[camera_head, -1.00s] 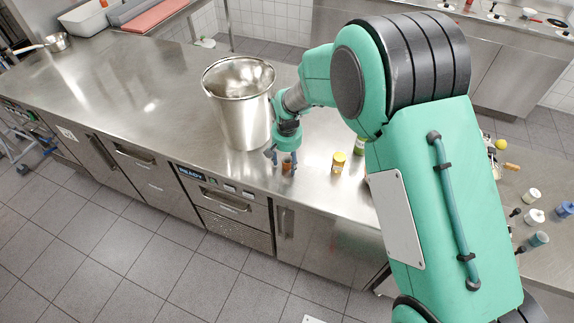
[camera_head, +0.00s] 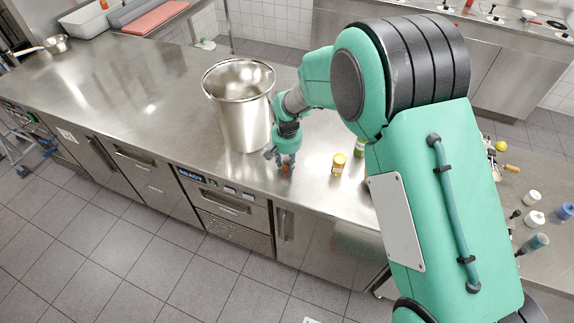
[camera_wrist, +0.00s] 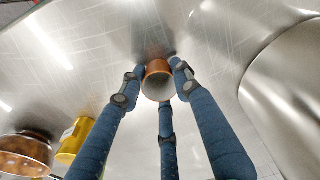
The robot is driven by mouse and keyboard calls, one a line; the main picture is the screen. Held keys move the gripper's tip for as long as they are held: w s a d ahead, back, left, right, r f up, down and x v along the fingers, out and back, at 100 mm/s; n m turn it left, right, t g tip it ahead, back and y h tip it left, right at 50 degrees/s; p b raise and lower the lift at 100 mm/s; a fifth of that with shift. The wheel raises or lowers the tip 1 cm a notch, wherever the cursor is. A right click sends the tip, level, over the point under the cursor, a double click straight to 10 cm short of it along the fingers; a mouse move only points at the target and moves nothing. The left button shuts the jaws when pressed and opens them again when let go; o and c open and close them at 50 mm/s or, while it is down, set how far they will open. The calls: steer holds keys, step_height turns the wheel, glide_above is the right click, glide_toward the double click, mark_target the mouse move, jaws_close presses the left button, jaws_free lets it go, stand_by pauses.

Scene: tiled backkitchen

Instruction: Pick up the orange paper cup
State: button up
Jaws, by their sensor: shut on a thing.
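The orange paper cup (camera_wrist: 158,68) shows in the wrist view between my gripper's blue fingers, its open rim facing the camera. My gripper (camera_wrist: 157,88) is shut on the cup, with fingers on both sides and one in front of it. In the head view my gripper (camera_head: 285,164) is low over the steel counter, right of the big metal pot. There the fingers hide most of the cup, and only a small orange patch shows. I cannot tell whether the cup still touches the counter.
The tall metal pot (camera_head: 241,118) stands close left of my gripper. The steel counter (camera_head: 120,95) is clear on the left. Its front edge is near the gripper.

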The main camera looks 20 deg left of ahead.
steer(key=shift+r, duration=0.15)
steer(key=shift+r, duration=0.6)
step_height(320, 180, up, 2)
steer(key=shift+r+p, duration=0.15)
steer(key=shift+p, duration=0.2)
steer(key=s+d, duration=0.3)
steer(key=s, duration=0.1)
steer(key=s+d, duration=0.3)
steer(key=s, duration=0.1)
steer(key=s+d+r+p, duration=0.1)
steer(key=s+d, duration=0.2)
steer(key=s, duration=0.1)
steer(key=shift+s+d+r, duration=0.1)
steer(key=shift+s+d, duration=0.2)
steer(key=shift+s, duration=0.1)
